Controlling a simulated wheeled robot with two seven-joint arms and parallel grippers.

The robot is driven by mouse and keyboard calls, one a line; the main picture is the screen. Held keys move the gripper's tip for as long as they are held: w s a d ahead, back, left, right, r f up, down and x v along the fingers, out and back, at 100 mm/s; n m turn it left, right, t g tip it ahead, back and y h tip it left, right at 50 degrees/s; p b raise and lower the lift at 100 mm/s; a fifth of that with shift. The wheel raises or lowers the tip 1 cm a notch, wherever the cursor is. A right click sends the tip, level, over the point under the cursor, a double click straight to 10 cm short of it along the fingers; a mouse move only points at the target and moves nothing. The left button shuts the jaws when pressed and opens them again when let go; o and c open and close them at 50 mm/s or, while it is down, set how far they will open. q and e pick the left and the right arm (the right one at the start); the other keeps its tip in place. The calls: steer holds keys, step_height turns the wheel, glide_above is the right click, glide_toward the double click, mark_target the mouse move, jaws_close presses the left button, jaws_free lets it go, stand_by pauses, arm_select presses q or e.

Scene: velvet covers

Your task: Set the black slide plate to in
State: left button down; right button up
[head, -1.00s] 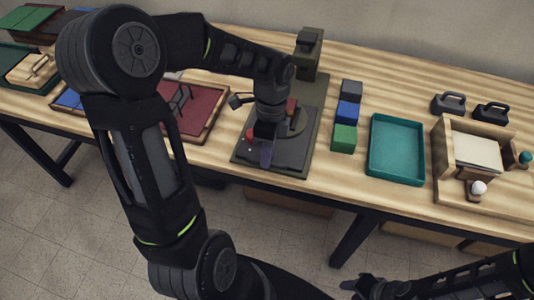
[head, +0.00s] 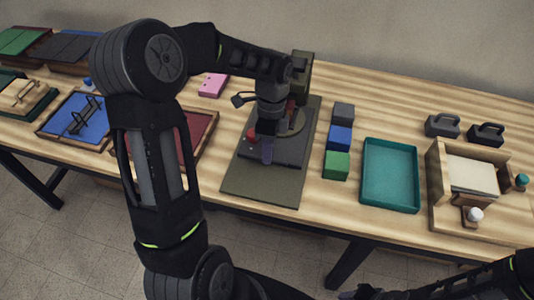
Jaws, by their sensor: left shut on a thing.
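The black slide plate (head: 287,155) lies on an olive base (head: 262,191) near the middle of the table. A bare strip of the base shows in front of the plate, toward the table's front edge. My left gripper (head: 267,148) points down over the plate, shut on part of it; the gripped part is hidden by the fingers. A red knob (head: 251,134) shows just left of the fingers. My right gripper (head: 360,293) is at the bottom edge, partly cut off, away from the table; its jaws are unclear.
An olive upright block (head: 302,72) stands behind the base. Grey, blue and green blocks (head: 336,166) stand to its right, then a teal tray (head: 390,175) and a wooden holder (head: 440,185). Framed panels, one blue (head: 72,117), lie to the left, partly behind my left arm.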

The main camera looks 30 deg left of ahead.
arm_select(q)
steer(key=c, duration=1.5)
jaws_free()
steer(key=shift+r, duration=0.1)
steer(key=v, duration=0.7)
steer(key=shift+w+r+b, duration=0.1)
steer(key=shift+r+b, duration=0.2)
steer(key=shift+b, duration=0.1)
